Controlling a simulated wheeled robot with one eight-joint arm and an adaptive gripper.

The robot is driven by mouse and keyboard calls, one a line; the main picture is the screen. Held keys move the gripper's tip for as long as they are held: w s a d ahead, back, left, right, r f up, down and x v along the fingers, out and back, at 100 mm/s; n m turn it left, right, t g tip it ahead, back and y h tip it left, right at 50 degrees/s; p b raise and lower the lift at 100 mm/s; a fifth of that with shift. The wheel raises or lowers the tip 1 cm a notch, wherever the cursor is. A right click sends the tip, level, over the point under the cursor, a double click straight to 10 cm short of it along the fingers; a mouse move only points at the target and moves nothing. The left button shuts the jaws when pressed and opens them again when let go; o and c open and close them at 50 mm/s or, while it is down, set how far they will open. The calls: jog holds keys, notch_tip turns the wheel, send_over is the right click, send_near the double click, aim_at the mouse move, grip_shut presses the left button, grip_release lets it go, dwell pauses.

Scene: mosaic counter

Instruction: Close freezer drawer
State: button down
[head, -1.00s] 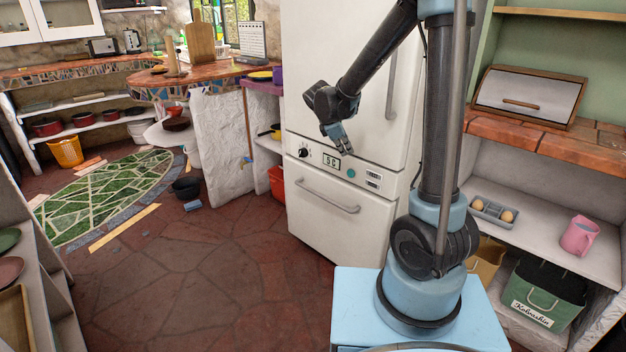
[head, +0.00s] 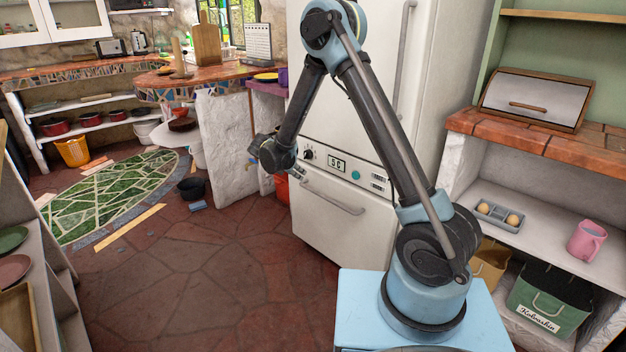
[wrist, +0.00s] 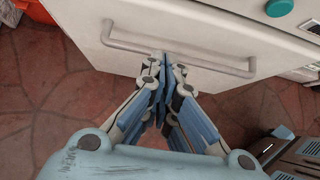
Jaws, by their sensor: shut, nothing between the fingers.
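The white freezer drawer (head: 325,232) is the lower front of the fridge, below the control panel, with a grey bar handle (head: 333,196). I cannot tell from these views how far it stands out from the body. The drawer front (wrist: 150,25) and its handle (wrist: 205,63) also show in the wrist view. My gripper (head: 299,173) is at the drawer's upper left in the head view. In the wrist view its fingertips (wrist: 166,62) are together and empty, pointing at the drawer front and overlapping the handle's middle. Contact cannot be told.
The control panel has a black knob (head: 308,154) and a teal button (head: 355,175). A red bin (head: 281,187) stands left of the fridge. A shelf unit (head: 505,240) is at the right. The stone floor (head: 200,280) in front is clear.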

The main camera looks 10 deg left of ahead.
aim_at(324, 177)
jog(key=x, duration=0.4)
jog(key=r+x, duration=0.1)
jog(key=x, duration=0.2)
jog(key=w+x, duration=0.1)
jog(key=x, duration=0.3)
jog(key=shift+w+d, duration=0.3)
jog(key=shift+d, duration=0.3)
jog(key=shift+w+d, duration=0.35)
jog(key=shift+w, duration=0.1)
jog(key=shift+w+d, duration=0.8)
jog(key=shift+w, duration=0.25)
